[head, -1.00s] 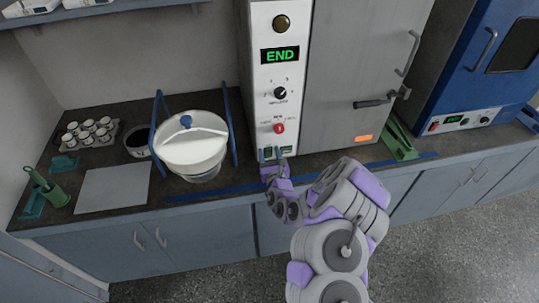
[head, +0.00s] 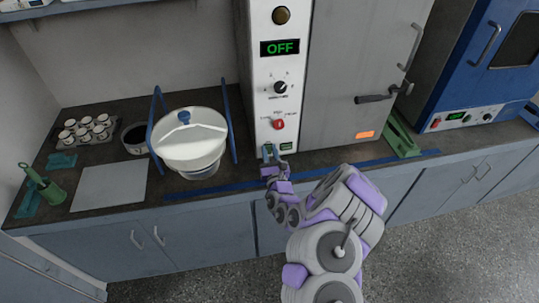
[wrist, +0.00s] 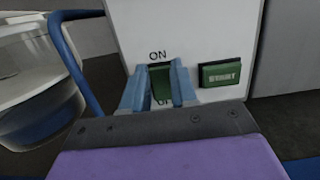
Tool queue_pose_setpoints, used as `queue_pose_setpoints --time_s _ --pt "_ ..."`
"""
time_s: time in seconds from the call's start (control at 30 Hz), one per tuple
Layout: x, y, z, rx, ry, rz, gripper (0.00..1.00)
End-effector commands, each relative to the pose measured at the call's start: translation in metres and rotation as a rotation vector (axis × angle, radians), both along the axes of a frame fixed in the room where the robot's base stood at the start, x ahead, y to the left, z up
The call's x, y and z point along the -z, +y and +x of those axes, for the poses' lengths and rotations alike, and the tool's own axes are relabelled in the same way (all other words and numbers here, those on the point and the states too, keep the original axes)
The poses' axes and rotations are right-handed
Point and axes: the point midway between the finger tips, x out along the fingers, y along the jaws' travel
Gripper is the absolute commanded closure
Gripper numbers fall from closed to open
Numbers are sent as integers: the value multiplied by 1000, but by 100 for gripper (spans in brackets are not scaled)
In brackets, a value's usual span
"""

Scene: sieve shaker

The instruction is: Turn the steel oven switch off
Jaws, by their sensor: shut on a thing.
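The steel oven (head: 345,75) stands at the centre back with its white control panel facing me. Its display (head: 279,47) reads OFF in green letters. The green oven switch (wrist: 161,83) is low on the panel, with ON printed above it and the lower label partly hidden. My gripper (wrist: 161,90) has its two blue fingers on either side of the switch, shut on it. In the head view my gripper (head: 269,153) is at the bottom of the panel and covers most of the switch. A green START button (wrist: 225,74) sits to the right of the fingers.
A white sieve shaker pan (head: 190,145) with blue side posts stands left of the oven, close to my gripper. A blue oven (head: 475,70) stands at the right. A grey plate (head: 110,187) and several cups (head: 85,130) are on the left counter.

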Motion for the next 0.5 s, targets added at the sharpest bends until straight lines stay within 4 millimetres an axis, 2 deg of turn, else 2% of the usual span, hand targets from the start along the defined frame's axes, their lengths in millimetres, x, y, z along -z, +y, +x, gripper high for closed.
queue_pose_setpoints --time_s 0.03,0.1,0.5 --pt "9 1 -1 -2 -24 7 100" --pt "10 1 -2 -3 -73 20 100" --pt "7 0 -3 -3 -146 42 100"
